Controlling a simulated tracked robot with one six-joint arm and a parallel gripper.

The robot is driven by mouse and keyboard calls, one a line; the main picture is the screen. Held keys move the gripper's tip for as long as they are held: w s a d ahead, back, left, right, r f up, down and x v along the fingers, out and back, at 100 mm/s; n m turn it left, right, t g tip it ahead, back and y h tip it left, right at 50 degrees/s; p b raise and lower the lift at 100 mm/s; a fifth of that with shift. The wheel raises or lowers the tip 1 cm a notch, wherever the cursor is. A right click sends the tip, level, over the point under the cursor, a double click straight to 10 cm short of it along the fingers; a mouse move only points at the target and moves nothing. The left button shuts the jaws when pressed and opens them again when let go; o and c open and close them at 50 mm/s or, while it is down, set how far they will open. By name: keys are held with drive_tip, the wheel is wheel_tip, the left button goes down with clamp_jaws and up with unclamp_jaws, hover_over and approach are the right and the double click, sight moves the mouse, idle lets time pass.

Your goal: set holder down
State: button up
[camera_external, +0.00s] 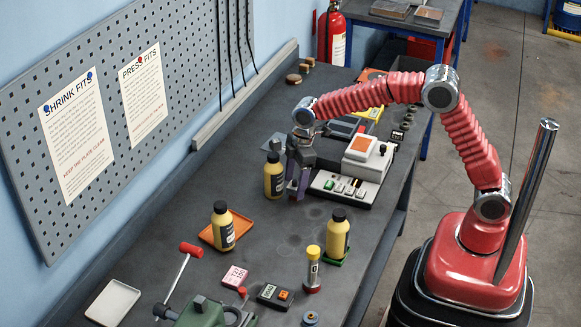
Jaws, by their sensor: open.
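My gripper (298,188) points down at the middle of the bench, with its purple-grey fingers low near the bench top. It is open, and I see nothing clearly held between the fingers. A yellow bottle with a black cap (274,180) stands upright just left of it. A white instrument with an orange panel (352,175) is just right of it. I cannot tell for sure which thing is the holder. A slim upright piece with a yellow top and reddish base (313,270) stands alone nearer the front, apart from my gripper.
A yellow bottle (222,228) stands on an orange tray (241,236); another bottle (338,235) stands on a green pad (334,262). A green press with a red-knobbed lever (203,312) and an empty white tray (112,302) are at the front. The bench between bottles is clear.

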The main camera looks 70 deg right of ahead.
wheel_tip(320, 180, up, 11)
drive_tip(key=s+d, duration=0.1)
drive_tip(key=shift+d+r, duration=0.15)
drive_tip(key=shift+r, duration=0.05)
drive_tip(key=shift+s, duration=0.1)
idle(0.5)
drive_tip(key=s+d+r+m+t, duration=0.1)
drive_tip(key=s+d+r+m, duration=0.15)
drive_tip(key=s, duration=0.65)
drive_tip(key=s+d+r+m+t, duration=0.15)
drive_tip(key=s+r, duration=0.25)
drive_tip(key=s, duration=0.4)
drive_tip(key=s+d+f+m+t, duration=0.1)
drive_tip(key=s+d+f+m, duration=0.1)
drive_tip(key=s, duration=0.6)
drive_tip(key=s+d+f+m+t+h, duration=0.1)
drive_tip(key=s+f+m, duration=0.1)
drive_tip(key=s, duration=0.5)
drive_tip(key=shift+s+d+f+m, duration=0.25)
drive_tip(key=shift+s+d+m, duration=0.15)
drive_tip(key=shift+m, duration=0.1)
